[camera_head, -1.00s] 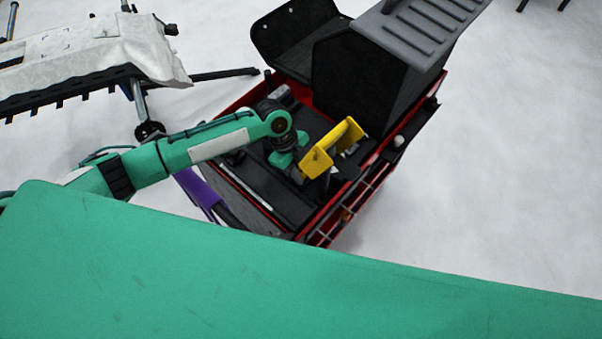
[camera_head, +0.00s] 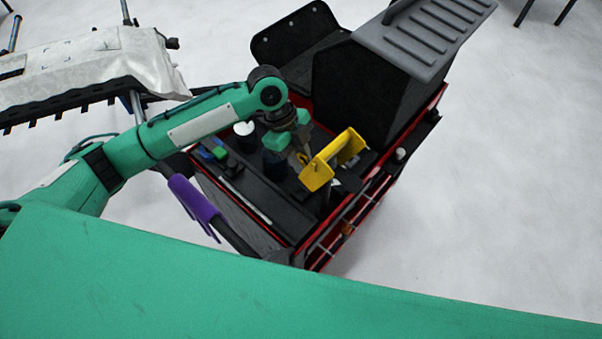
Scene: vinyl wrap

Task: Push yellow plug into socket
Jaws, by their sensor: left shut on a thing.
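My left gripper (camera_head: 303,154) hangs over the black tray of the red cart, its fingers pointing down and to the right. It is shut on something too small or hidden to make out. A yellow frame-shaped piece (camera_head: 325,168) with two end plates is on the cart just right of the fingertips; whether they touch it I cannot tell. I cannot identify a separate yellow plug or a socket. My right gripper is not in view.
The red cart (camera_head: 312,262) carries a tall black box (camera_head: 350,85) behind the gripper. A white round thing (camera_head: 243,128) and a purple piece (camera_head: 193,205) are left of it. A white-covered stand (camera_head: 95,62) is at upper left. White floor on the right is clear.

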